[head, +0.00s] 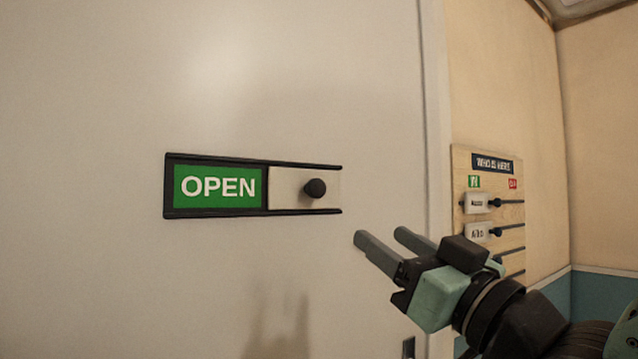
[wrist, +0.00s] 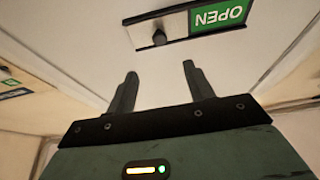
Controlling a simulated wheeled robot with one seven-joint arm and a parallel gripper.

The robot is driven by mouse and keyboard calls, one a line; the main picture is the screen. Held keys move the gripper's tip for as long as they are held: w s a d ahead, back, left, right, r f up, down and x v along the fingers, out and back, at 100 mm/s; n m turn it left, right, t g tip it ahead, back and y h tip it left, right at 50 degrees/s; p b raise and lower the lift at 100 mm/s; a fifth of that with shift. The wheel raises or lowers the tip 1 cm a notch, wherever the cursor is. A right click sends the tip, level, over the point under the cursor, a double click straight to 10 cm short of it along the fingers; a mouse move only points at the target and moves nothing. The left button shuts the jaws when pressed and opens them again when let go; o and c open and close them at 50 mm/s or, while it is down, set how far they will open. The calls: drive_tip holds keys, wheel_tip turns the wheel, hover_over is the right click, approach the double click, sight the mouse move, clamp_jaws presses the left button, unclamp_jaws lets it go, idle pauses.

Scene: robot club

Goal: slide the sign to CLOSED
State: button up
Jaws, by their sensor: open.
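The sliding sign (head: 254,213) is a black-framed strip on the white door. Its left part shows a green OPEN panel (head: 218,200). A pale slider plate (head: 288,187) with a round black knob (head: 315,188) covers its right part. My gripper (head: 378,241) is open and empty, below and to the right of the knob, apart from it. In the wrist view the sign appears upside down, with the OPEN panel (wrist: 219,15) at the upper right and the knob (wrist: 159,38) ahead of my two open fingers (wrist: 158,74). No CLOSED lettering is visible.
The white door (head: 90,270) fills the left and middle, with its edge right of the sign. On the beige wall beyond hangs a WHO IS HERE board (head: 495,240) with name sliders and dark knobs. The door surface around the sign is clear.

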sight(319, 191)
drive_tip(key=p+x, duration=1.1)
drive_tip(key=x, duration=0.3)
drive_tip(key=shift+r, duration=0.1)
drive_tip(key=shift+w+a+r+p, duration=0.15)
drive_tip(key=shift+w+a+p, duration=0.25)
drive_tip(key=shift+w, duration=0.25)
clamp_jaws()
drive_tip(key=s+a+b, duration=0.2)
drive_tip(key=a, duration=0.2)
drive_tip(key=s+a+b, duration=0.3)
drive_tip(key=a, duration=0.1)
drive_tip(key=s+a+b, duration=0.3)
drive_tip(key=a, duration=0.1)
drive_tip(key=shift+s+a, duration=0.2)
drive_tip(key=shift+s, duration=0.05)
